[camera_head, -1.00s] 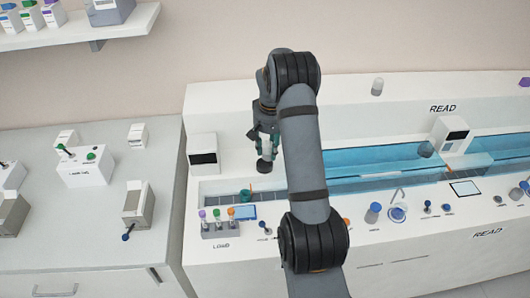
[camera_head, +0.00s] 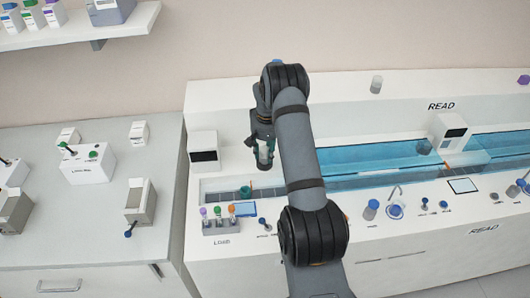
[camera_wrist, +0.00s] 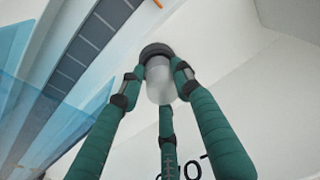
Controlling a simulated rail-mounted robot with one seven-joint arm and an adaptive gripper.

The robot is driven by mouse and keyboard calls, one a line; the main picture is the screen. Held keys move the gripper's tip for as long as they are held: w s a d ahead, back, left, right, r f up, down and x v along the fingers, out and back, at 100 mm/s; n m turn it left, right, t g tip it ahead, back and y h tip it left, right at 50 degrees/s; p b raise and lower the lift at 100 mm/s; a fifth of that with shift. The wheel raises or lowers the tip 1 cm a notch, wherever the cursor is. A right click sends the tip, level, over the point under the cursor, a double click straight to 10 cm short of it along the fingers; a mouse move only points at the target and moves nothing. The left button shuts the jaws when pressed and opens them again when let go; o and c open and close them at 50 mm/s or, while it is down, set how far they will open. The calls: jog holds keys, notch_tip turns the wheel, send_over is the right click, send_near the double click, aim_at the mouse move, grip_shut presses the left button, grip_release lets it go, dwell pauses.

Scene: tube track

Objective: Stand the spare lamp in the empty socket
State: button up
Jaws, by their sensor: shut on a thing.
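My gripper (camera_head: 265,158) has green fingers and is over the left end of the white machine, above the channel. In the wrist view the fingers (camera_wrist: 155,92) are shut around a frosted, pale cylindrical lamp (camera_wrist: 160,84) with a dark round end (camera_wrist: 156,51). The dark end points away from the palm. In the head view the lamp is mostly hidden by the fingers. I cannot make out the empty socket in either view. A grey translucent cylinder (camera_head: 376,84), similar in look, stands on the machine's back ledge.
The machine (camera_head: 285,228) has a blue-covered channel (camera_head: 375,165). A rack of capped tubes (camera_head: 221,227) stands at its front left, beside a small screen (camera_head: 245,209). A white box (camera_head: 204,151) stands behind. The left bench (camera_head: 80,255) carries several devices.

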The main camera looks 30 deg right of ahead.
aim_at(265, 149)
jog(key=o, duration=1.3)
jog(key=shift+f, duration=0.1)
jog(key=shift+r, duration=0.7)
jog(key=r, duration=0.3)
jog(key=s+r, duration=0.1)
jog(key=r, duration=0.7)
jog(key=shift+s+a, duration=0.25)
jog(key=shift+s, duration=0.05)
jog(key=shift+f, duration=0.1)
jog(key=f, duration=0.4)
jog(key=w+f, duration=0.1)
jog(key=f, duration=0.7)
jog(key=shift+w+d+f, duration=0.25)
jog(key=shift+w+f, duration=0.05)
jog(key=shift+r, duration=1.9)
